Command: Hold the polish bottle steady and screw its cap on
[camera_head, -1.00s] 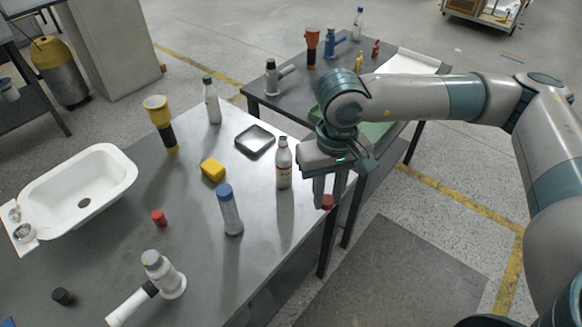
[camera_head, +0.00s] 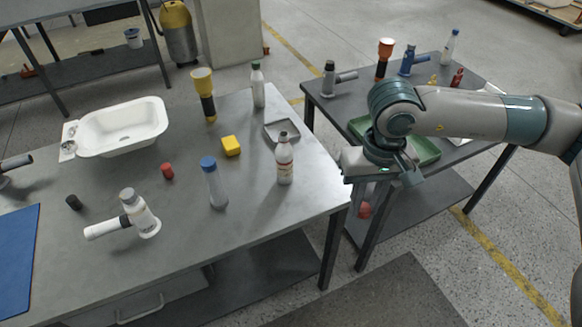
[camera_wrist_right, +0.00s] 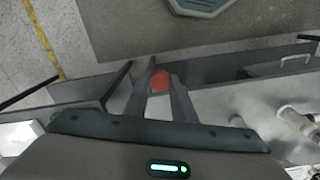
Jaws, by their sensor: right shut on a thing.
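A bottle with a pale body, red-and-white label and grey top (camera_head: 285,162) stands upright on the metal bench near its right end; I take it for the polish bottle. My right gripper (camera_head: 371,203) is to the right of the bottle, past the bench's edge, pointing down and apart from it. Its fingers are shut on a small round red cap (camera_head: 364,210). The cap also shows between the fingertips in the right wrist view (camera_wrist_right: 161,81). My left gripper is in neither current view, and nothing holds the bottle.
On the bench (camera_head: 270,215) stand a blue-capped bottle (camera_head: 216,185), a yellow block (camera_head: 231,146), a grey tray (camera_head: 282,132) and another red piece (camera_head: 167,171). A white basin (camera_head: 122,128) is at the left. A second table with a green tray (camera_head: 426,150) is behind my right arm.

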